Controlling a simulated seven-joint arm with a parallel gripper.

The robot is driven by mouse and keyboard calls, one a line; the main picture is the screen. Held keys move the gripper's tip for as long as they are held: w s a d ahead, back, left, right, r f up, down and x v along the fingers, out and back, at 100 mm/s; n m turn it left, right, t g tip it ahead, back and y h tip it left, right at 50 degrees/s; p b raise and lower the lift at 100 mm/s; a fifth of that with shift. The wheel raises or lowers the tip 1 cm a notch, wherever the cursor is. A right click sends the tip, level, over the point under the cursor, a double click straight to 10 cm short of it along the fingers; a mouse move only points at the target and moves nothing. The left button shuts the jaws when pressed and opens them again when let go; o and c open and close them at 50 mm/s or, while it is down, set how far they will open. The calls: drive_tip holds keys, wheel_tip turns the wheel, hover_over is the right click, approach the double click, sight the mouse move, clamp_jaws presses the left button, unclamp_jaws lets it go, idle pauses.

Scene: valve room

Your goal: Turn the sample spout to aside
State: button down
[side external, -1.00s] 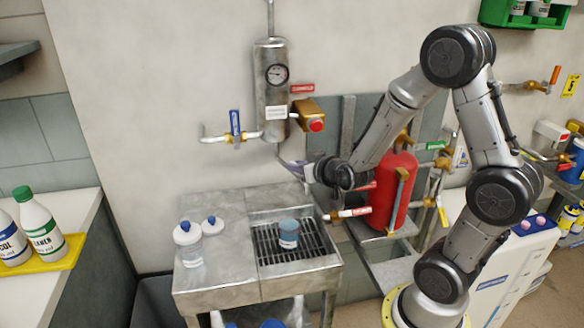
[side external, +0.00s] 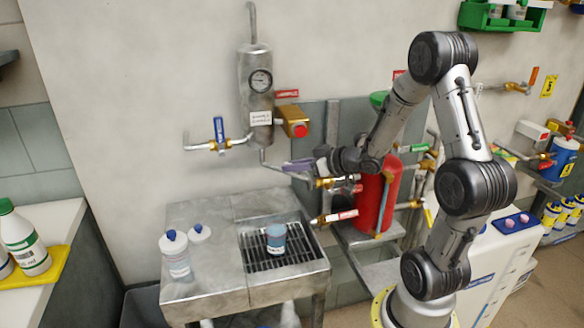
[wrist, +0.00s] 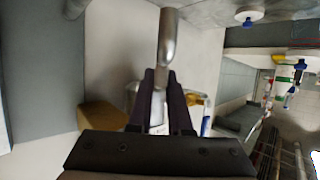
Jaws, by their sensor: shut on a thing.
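The sample spout (side external: 272,167) is a grey metal tube below the upright metal cylinder (side external: 256,95) on the wall. In the side external view it points to the right, toward my gripper (side external: 292,166). In the wrist view the spout (wrist: 168,42) runs between the two dark fingers of my gripper (wrist: 160,78), which is shut on it. The fingers hide part of the spout. The spout's outlet is hard to make out in the side external view.
A blue-handled valve (side external: 220,135) and a red knob (side external: 299,130) flank the cylinder. A red tank (side external: 375,200) and pipes stand close right.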

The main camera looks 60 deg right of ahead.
drive_tip(key=shift+d+y, duration=0.2)
drive_tip(key=shift+y, duration=0.1)
drive_tip(key=c, duration=0.8)
unclamp_jaws()
drive_tip(key=shift+c, duration=0.2)
drive_tip(key=v, duration=0.7)
drive_tip(key=shift+s, duration=0.25)
drive_tip(key=shift+a+r, duration=0.1)
